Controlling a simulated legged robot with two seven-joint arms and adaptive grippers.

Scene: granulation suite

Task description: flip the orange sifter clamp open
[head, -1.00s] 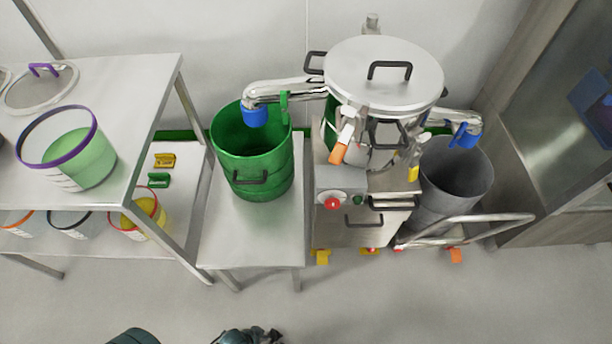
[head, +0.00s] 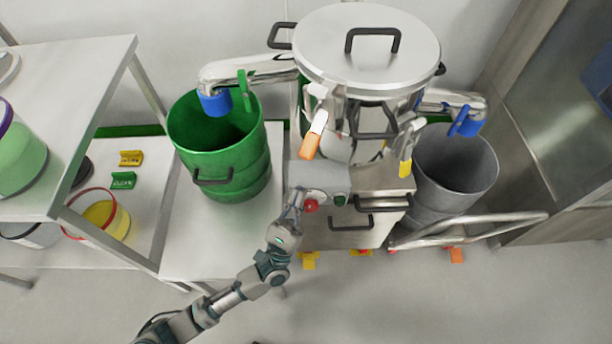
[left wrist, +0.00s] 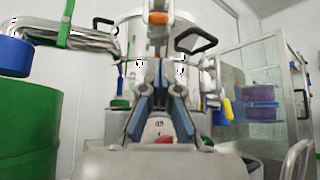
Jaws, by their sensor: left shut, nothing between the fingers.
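The orange sifter clamp (head: 311,146) hangs on the front of the steel sifter (head: 365,50), below its round lid, with a pale metal part above the orange grip. In the left wrist view the orange clamp (left wrist: 158,18) shows at the top centre, beyond the fingers. My left gripper (head: 298,194) is shut and empty. In the head view it shows just below the clamp, near the red button, with a gap between them. In the left wrist view the fingers of my left gripper (left wrist: 158,75) point up toward the clamp. My right gripper is not in view.
A red button (head: 311,205) sits on the sifter's front housing. A green drum (head: 218,165) stands left of it on a steel bench. A grey bin (head: 455,175) and a rail (head: 470,228) stand at right. A yellow-handled part (head: 405,163) is right of the clamp.

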